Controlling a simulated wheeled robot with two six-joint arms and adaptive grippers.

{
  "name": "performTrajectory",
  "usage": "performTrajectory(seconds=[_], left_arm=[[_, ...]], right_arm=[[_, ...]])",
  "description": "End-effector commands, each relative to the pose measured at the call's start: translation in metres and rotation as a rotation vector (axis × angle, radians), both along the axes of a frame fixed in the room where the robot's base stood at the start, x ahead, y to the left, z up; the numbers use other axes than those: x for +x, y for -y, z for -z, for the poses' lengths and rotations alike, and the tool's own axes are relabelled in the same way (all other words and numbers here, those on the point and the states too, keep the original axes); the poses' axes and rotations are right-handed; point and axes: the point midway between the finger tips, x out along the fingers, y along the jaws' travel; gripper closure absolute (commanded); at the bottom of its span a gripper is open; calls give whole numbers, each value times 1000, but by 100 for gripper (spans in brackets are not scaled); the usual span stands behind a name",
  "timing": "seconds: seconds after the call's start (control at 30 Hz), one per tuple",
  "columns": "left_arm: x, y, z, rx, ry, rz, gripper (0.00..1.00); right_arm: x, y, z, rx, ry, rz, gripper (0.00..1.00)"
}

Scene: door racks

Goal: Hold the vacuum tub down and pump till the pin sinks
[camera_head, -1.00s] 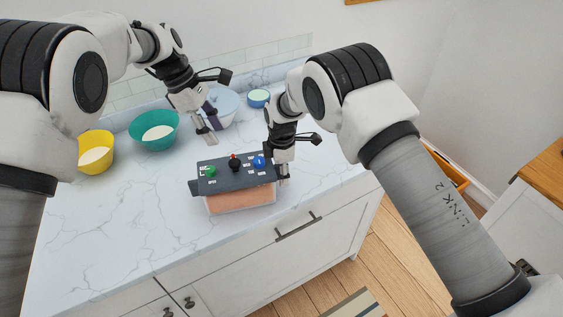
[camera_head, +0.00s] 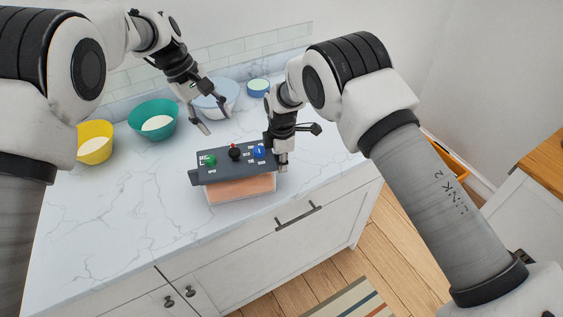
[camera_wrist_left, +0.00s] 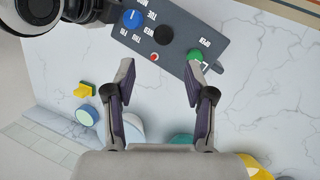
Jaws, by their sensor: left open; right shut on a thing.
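The vacuum tub (camera_head: 240,189) stands on the marble counter, a clear box with orange-pink contents under a dark grey lid (camera_head: 221,168). The lid carries a green knob (camera_wrist_left: 194,55), a black knob (camera_wrist_left: 164,36) and a blue dial (camera_wrist_left: 131,18). A small red pin (camera_wrist_left: 154,57) in a pale ring sits beside the black knob; its height is hard to judge. My right gripper (camera_head: 282,160) is shut at the tub's right end, its grip partly hidden. My left gripper (camera_head: 214,121) is open and empty, above and behind the tub; its spread fingers show in the left wrist view (camera_wrist_left: 158,72).
Behind stand a yellow bowl (camera_head: 95,150), a teal bowl (camera_head: 170,130), a pale blue bowl (camera_head: 230,98) and a small blue-rimmed one (camera_head: 258,89). A yellow object (camera_wrist_left: 84,90) shows in the wrist view. The counter left of the tub is clear.

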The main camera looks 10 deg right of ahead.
Motion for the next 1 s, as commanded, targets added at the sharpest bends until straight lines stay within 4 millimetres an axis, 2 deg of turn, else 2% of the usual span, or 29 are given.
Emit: performTrajectory(seconds=[0.3,0.63,0.8,1.0], left_arm=[[-1,8,4,-123,352,897,46],[-5,19,11,-228,734,1788,46],[-9,24,14,-255,860,2054,46],[-14,31,24,-268,873,2087,46]], right_arm=[[0,0,-1,0,2,0,100],[1,0,-1,0,2,1,100],[1,0,-1,0,2,1,100],[1,0,-1,0,2,1,100]])
